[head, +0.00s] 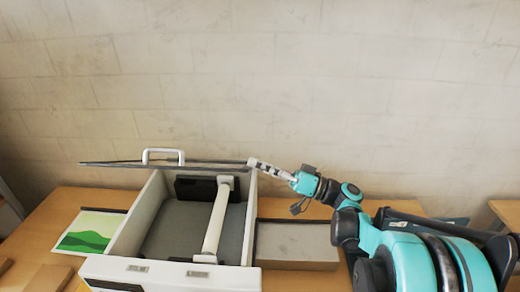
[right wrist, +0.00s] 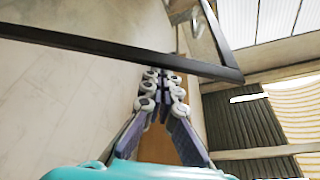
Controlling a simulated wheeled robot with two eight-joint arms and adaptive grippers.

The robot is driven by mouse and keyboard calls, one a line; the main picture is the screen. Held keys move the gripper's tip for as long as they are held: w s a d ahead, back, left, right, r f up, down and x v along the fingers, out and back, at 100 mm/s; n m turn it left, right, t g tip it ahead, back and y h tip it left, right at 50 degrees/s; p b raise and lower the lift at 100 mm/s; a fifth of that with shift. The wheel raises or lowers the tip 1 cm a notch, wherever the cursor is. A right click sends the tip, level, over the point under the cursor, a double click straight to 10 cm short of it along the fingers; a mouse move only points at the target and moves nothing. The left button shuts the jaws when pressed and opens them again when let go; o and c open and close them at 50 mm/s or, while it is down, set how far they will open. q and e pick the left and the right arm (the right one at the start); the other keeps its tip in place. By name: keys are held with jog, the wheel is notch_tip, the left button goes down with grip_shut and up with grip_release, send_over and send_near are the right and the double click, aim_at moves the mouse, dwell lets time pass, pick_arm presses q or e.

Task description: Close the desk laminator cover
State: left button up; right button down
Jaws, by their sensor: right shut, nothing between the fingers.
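The desk laminator (head: 124,235) is a white open-topped box on the wooden table, with a grey bed and a white roller (head: 217,220) inside. Its cover (head: 130,163) is up, a thin dark-edged panel seen nearly edge-on above the box, with a white handle (head: 163,152). In the right wrist view the cover's dark frame (right wrist: 90,45) crosses at the fingertips. My right gripper (head: 250,162) is shut and empty at the cover's right end; whether it touches is unclear. Its fingers also show in the right wrist view (right wrist: 160,75). My left gripper is not in view.
A green landscape picture (head: 85,233) lies left of the laminator. A shallow grey-topped box (head: 297,243) sits close on its right, below my right arm. A plain tiled wall (head: 260,80) stands behind the table.

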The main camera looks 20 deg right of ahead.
jog(key=s+a+f+n+b, duration=0.1)
jog(key=s+f+n+b, duration=0.1)
jog(key=f+b, duration=0.3)
jog(key=s+a+f+n+g+y+b, duration=0.1)
jog(key=s+f+n+b, duration=0.2)
jog(key=f, duration=0.7)
jog(key=shift+s+a+f+n+g+y+b, duration=0.2)
jog(key=shift+s+n+g+y+b, duration=0.15)
jog(key=shift+b, duration=1.05)
jog(key=shift+r, duration=0.15)
jog(key=s+d+p, duration=0.3)
jog(key=d, duration=0.5)
jog(key=shift+s+d+r, duration=0.25)
jog(key=shift+s+d, duration=0.05)
jog(key=shift+d, duration=0.1)
